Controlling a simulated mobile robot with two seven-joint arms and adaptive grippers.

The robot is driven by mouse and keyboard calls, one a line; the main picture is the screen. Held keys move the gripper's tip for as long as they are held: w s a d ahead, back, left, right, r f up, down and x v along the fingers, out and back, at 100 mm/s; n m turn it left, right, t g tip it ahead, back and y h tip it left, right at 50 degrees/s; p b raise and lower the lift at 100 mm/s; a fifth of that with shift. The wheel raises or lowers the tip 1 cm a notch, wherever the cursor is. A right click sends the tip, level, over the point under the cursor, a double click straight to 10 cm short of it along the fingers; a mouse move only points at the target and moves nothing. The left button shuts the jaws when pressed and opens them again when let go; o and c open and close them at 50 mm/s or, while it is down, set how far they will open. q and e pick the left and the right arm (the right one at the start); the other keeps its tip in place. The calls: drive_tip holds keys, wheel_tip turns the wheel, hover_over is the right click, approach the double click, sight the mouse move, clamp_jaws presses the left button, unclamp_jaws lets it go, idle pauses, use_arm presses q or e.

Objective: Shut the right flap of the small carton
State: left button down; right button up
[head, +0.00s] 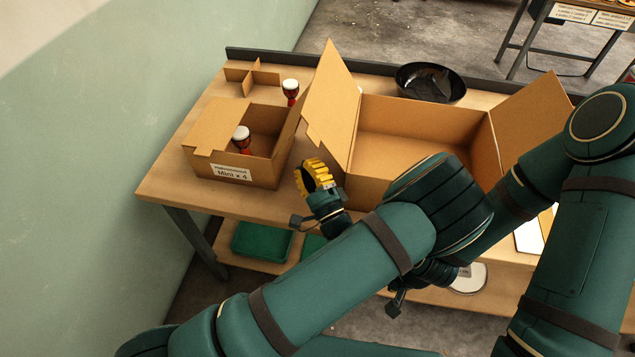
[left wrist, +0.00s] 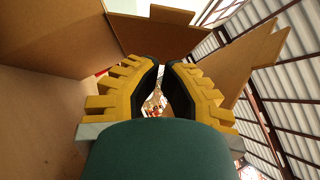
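The small carton (head: 232,172), labelled "Mini x 4", stands on the left of the table. Its left flap (head: 210,125) lies folded inward over the left part. Its right flap (head: 291,128) stands up, leaning outward towards the big carton. A red goblet drum with a white head (head: 241,138) is inside. My left gripper (head: 312,172) has yellow fingers and is just right of the small carton's front corner, outside it. In the left wrist view its fingertips (left wrist: 164,64) nearly meet, with nothing held. My right gripper's fingers are hidden behind my arm.
A big open carton (head: 420,135) stands close on the right, its left flap (head: 332,105) raised beside my left gripper. A second drum (head: 290,90), a cardboard divider (head: 252,77) and a black bowl (head: 430,83) are at the back. Green trays (head: 262,240) sit on the lower shelf.

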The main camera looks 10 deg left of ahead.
use_arm(q)
drive_tip(key=a+r, duration=0.1)
drive_tip(key=a+r+p, duration=0.1)
drive_tip(key=a, duration=0.1)
drive_tip(key=shift+w+a, duration=0.15)
drive_tip(key=shift+a, duration=0.15)
drive_tip(key=shift+r+p, duration=0.2)
drive_tip(key=shift+p, duration=0.15)
drive_tip(key=shift+a+r+n+g, duration=0.1)
drive_tip(key=shift+n+g, duration=0.2)
drive_tip(key=shift+n, duration=0.2)
